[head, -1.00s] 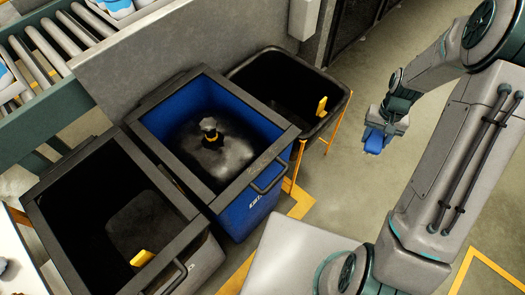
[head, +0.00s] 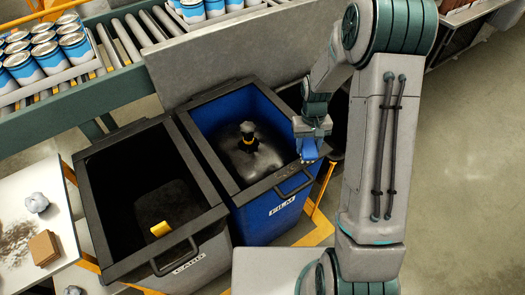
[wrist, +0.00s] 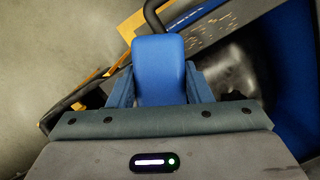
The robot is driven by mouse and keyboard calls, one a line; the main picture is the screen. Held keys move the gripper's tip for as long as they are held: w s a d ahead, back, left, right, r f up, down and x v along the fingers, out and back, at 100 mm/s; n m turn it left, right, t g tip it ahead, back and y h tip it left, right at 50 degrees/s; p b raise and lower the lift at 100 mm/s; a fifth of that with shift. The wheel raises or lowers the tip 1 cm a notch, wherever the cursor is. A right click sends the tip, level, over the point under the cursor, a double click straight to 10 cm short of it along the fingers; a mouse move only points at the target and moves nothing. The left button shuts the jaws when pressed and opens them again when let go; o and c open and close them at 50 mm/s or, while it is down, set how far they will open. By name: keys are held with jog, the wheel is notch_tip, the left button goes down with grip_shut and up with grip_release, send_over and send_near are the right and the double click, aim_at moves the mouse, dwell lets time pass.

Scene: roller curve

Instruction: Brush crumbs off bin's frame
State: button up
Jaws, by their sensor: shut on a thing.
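The blue bin (head: 270,215) with a dark frame (head: 222,165) stands in the middle of the head view. In the wrist view, small tan crumbs (wrist: 205,38) lie scattered on a stretch of its grey frame (wrist: 245,22). My gripper (head: 312,135) is over the bin's right side, near the front right corner. It is shut on a blue, rounded block-like tool (wrist: 159,70), seen from above. Its underside is hidden, so I cannot tell whether bristles touch the frame. A black lump with a yellow band (head: 248,138) shows inside the bin.
A grey bin (head: 190,262) with a yellow tab (head: 160,229) stands to the left. Another dark bin is mostly hidden behind my arm. A roller conveyor (head: 130,40) with cans runs behind.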

jog(key=s+a+r+n+h, duration=0.4)
jog(key=s+a+r+n, duration=0.5)
jog(key=n, duration=0.6)
notch_tip(320, 180, down, 6)
jog(key=w+a+b, duration=0.1)
jog(key=b, duration=0.2)
jog(key=shift+w+a+t+h, duration=0.25)
jog(key=shift+w+t+h, duration=0.05)
jog(key=shift+m, duration=0.3)
